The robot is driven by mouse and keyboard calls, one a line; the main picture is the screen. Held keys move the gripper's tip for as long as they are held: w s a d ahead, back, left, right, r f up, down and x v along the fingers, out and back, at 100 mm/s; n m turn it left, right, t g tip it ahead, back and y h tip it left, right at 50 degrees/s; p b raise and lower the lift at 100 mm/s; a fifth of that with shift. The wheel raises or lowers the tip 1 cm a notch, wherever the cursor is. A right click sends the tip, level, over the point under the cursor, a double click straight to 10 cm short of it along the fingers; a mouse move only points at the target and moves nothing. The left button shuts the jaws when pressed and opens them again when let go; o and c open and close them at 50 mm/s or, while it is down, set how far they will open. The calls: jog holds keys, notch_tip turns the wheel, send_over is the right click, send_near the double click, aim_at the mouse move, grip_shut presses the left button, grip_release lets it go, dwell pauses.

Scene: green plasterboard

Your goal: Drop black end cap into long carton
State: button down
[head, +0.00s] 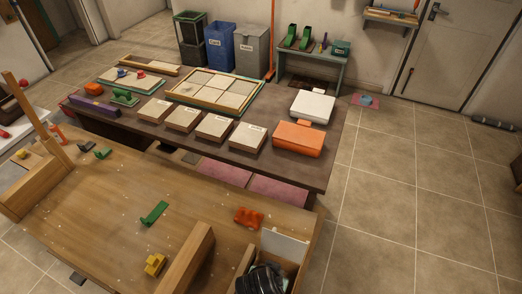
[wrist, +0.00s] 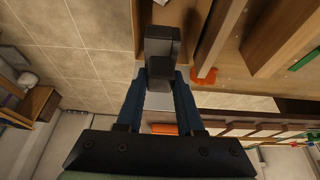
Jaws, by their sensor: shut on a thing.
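The black end cap (wrist: 162,45) is between my gripper's fingertips (wrist: 160,78) in the wrist view, and the gripper is shut on it. In the head view my gripper (head: 262,279) is a dark shape at the bottom edge, over the open long carton (head: 292,268). The carton is brown with a pale raised flap and stands at the near right corner of the wooden bench. The arm and the frame edge hide much of its inside. I cannot tell how far the cap is from the carton's walls or floor.
A tall wooden board (head: 190,258) stands left of the carton. An orange part (head: 249,217) lies just beyond it, with a yellow part (head: 154,264) and a green part (head: 155,213) on the bench (head: 110,215). A dark table (head: 335,150) with boxes stands behind.

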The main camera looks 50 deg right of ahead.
jog(key=shift+w+f, duration=0.1)
jog(key=shift+f, duration=0.15)
jog(key=shift+f+b, duration=0.25)
jog(key=shift+b, duration=0.25)
jog(key=f+b, duration=0.5)
jog(key=shift+s, duration=0.35)
jog(key=shift+r, duration=0.1)
jog(key=shift+c, duration=2.3)
grip_release()
jog(key=b+v, duration=0.1)
jog(key=v, duration=1.2)
